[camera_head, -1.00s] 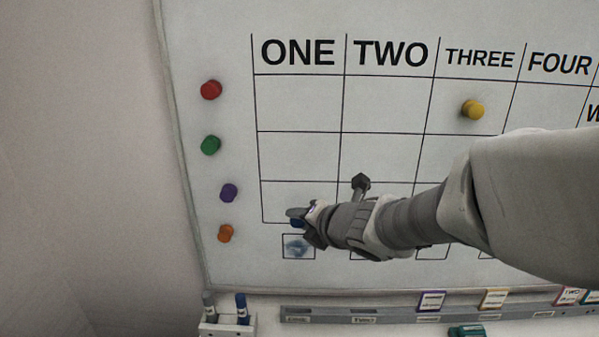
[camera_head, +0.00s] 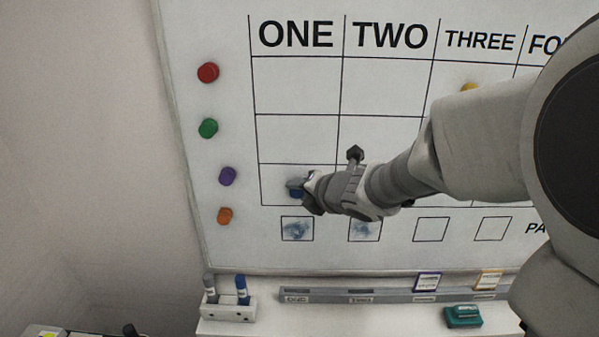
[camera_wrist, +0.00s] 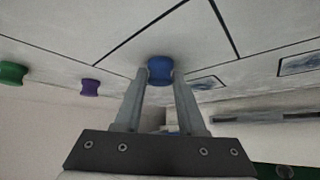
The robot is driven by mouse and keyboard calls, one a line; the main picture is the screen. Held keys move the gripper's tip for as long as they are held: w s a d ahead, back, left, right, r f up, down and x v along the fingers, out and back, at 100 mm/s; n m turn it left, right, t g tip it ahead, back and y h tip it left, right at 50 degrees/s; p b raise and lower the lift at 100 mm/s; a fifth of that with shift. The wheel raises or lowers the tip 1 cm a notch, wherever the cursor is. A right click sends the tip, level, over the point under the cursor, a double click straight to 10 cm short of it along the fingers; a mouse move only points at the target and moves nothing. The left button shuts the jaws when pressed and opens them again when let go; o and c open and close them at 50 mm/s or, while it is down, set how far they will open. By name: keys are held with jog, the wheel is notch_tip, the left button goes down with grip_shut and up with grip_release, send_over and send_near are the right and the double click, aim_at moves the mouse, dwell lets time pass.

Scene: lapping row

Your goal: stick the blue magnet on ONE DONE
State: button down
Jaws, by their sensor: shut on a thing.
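My gripper (camera_head: 302,189) is at the bottom cell of the ONE column on the whiteboard (camera_head: 290,85). It is shut on the blue magnet (camera_wrist: 160,70), which sits between the two fingertips in the wrist view. In the head view the blue magnet (camera_head: 294,187) is partly covered by the fingers. It is at or very close to the board face; I cannot tell whether it touches. The ONE heading (camera_head: 296,34) is at the top of that column. Below the cell is a small box with a blue smudge (camera_head: 297,229).
Red (camera_head: 208,73), green (camera_head: 208,128), purple (camera_head: 227,176) and orange (camera_head: 225,216) magnets line the board's left side. A yellow magnet (camera_head: 470,87) is under THREE. A ledge below holds a marker holder (camera_head: 229,308) and a green eraser (camera_head: 463,316).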

dwell(0.3)
jog(key=shift+c, duration=2.1)
grip_release()
jog(key=p+v, duration=0.6)
jog(key=v, duration=1.1)
jog(key=s+d+r+m+h, duration=0.15)
jog(key=d+m+h, duration=0.35)
jog(key=m, duration=0.5)
jog(key=s+d+r+m+h, duration=0.1)
jog(key=d+r+m+h, duration=0.2)
jog(key=d+m, duration=0.5)
jog(key=s+a+f+m+g+y, duration=0.1)
jog(key=s+a+f+m+g, duration=0.1)
jog(key=s+m, duration=0.4)
jog(key=s+a+f+m+g+y, duration=0.1)
jog(key=s+a+f+m+g, duration=0.2)
jog(key=s+a+m, duration=0.2)
jog(key=shift+s+m, duration=0.6)
jog(key=shift+m, duration=0.3)
